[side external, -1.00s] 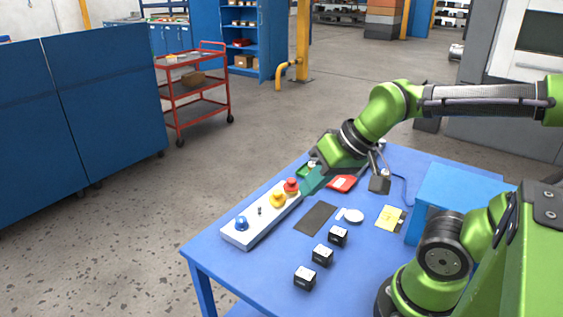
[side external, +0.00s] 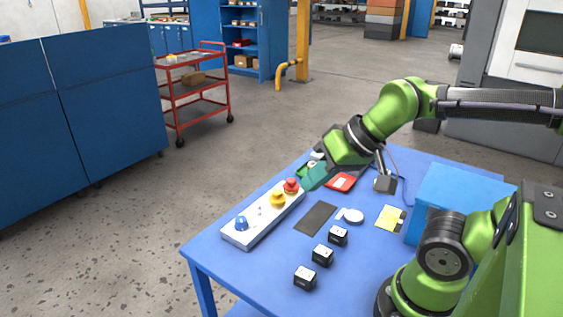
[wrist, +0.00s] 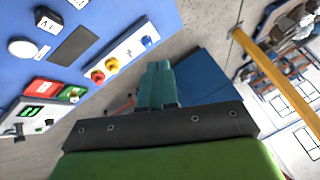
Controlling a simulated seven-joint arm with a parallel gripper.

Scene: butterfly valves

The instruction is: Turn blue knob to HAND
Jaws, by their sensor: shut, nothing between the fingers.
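The blue knob (side external: 241,223) sits at the near left end of a long white control box (side external: 262,222) on the blue table. In the wrist view the blue knob (wrist: 146,41) is at the upper middle, beyond the fingertips. Its pointer direction and any HAND label are too small to read. My gripper (side external: 306,185) has teal fingers, shut and empty, close to the far end of the box near the red button. The fingers also show in the wrist view (wrist: 158,66). They are well apart from the blue knob.
A yellow knob (side external: 278,199) and a red button (side external: 291,186) share the box. Black blocks (side external: 322,255), a dark plate (side external: 315,218), a white disc (side external: 353,215) and a yellow card (side external: 391,217) lie to the right. A red case (side external: 341,182) lies behind.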

